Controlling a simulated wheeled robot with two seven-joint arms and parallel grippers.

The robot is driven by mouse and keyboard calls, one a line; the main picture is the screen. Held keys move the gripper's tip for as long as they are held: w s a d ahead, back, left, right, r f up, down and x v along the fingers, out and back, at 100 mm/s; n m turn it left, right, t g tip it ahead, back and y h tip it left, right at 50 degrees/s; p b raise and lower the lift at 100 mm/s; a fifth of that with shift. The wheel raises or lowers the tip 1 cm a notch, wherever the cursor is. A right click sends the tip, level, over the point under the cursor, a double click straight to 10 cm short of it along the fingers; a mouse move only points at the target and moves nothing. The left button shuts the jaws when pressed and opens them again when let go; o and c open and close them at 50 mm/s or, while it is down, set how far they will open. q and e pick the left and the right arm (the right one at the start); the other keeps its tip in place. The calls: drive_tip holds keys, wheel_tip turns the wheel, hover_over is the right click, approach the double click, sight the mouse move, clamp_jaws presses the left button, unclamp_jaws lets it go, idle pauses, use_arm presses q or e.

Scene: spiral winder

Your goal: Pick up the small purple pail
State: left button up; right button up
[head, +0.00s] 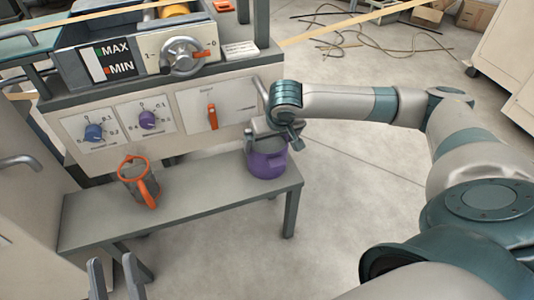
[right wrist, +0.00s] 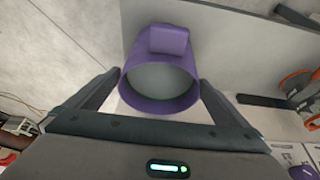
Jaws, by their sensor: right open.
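The small purple pail (head: 266,163) stands upright on the right end of the low grey bench (head: 225,193). My right gripper (head: 277,135) is over it in the head view and hides part of its rim. In the right wrist view the pail (right wrist: 130,98) shows its purple rim, grey inside and a purple block on its far side. My right gripper (right wrist: 160,80) is open there, with one finger on each side of the pail; contact cannot be told. My left gripper (head: 112,262) is open and empty at the bottom left of the head view, short of the bench.
A grey jug with orange trim (head: 134,180) stands on the bench, left of the pail. Behind the bench is a machine panel (head: 188,108) with blue, purple and orange knobs. The bench top between jug and pail is clear. Cables (head: 365,38) lie on the floor behind.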

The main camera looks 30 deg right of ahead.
drive_tip(key=b+x, duration=0.1)
drive_tip(key=x, duration=0.2)
drive_tip(key=shift+w+f, duration=0.35)
drive_tip(key=shift+f, duration=0.15)
use_arm(q)
drive_tip(key=a+r+t, duration=0.1)
drive_tip(key=r, duration=0.1)
drive_tip(key=a+r+t, duration=0.1)
drive_tip(key=r, duration=0.1)
drive_tip(key=shift+w+a+t, duration=0.2)
drive_tip(key=shift+t, duration=0.2)
use_arm(e)
drive_tip(key=c, duration=1.3)
drive_tip(key=shift+r, duration=0.15)
drive_tip(key=c, duration=0.4)
use_arm(q)
drive_tip(key=shift+w+d, duration=0.1)
use_arm(e)
drive_tip(key=shift+w, duration=0.1)
